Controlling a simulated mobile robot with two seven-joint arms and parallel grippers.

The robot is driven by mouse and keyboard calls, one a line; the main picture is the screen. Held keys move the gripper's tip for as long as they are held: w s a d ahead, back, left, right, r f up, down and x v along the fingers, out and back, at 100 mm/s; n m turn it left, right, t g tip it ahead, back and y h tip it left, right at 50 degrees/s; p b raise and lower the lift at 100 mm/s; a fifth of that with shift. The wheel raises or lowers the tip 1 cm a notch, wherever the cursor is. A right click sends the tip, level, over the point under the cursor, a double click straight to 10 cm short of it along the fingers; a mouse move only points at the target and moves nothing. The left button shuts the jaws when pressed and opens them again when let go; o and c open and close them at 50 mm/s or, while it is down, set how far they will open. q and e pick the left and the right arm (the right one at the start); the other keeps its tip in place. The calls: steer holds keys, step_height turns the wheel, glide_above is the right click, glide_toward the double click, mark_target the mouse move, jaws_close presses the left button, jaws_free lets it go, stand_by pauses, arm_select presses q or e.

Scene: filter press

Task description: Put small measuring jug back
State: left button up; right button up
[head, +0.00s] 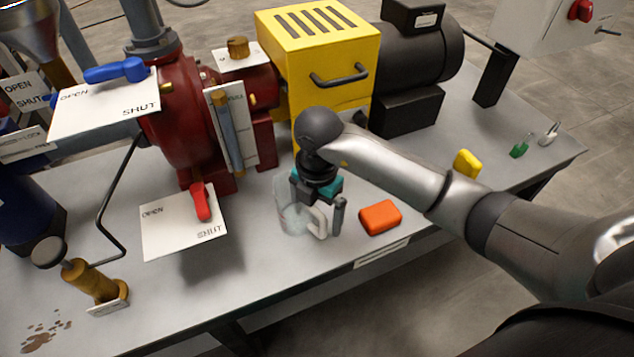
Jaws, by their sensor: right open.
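The small measuring jug (291,217), clear with a pale handle on its right side, stands upright on the grey bench near its front edge. My right gripper (322,206) points down over the handle side of the jug. Its jaws are open. One dark finger shows just right of the handle; the other is hard to make out against the jug. I cannot tell whether the fingers touch the handle. My left gripper is not in view.
An orange block (380,217) lies close to the right of the jug. A red pump (185,120) with a red-levered valve plate (165,232) stands left, and a yellow guard (325,60) behind. A yellow item (467,163) lies further right. Bare bench lies between the orange block and yellow item.

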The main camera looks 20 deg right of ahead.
step_height(320, 180, up, 6)
steer(key=shift+p, duration=1.15)
arm_select(q)
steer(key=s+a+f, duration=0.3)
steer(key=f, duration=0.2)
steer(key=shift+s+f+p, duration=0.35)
steer(key=shift+p, duration=0.05)
arm_select(e)
steer(key=shift+r, duration=1.15)
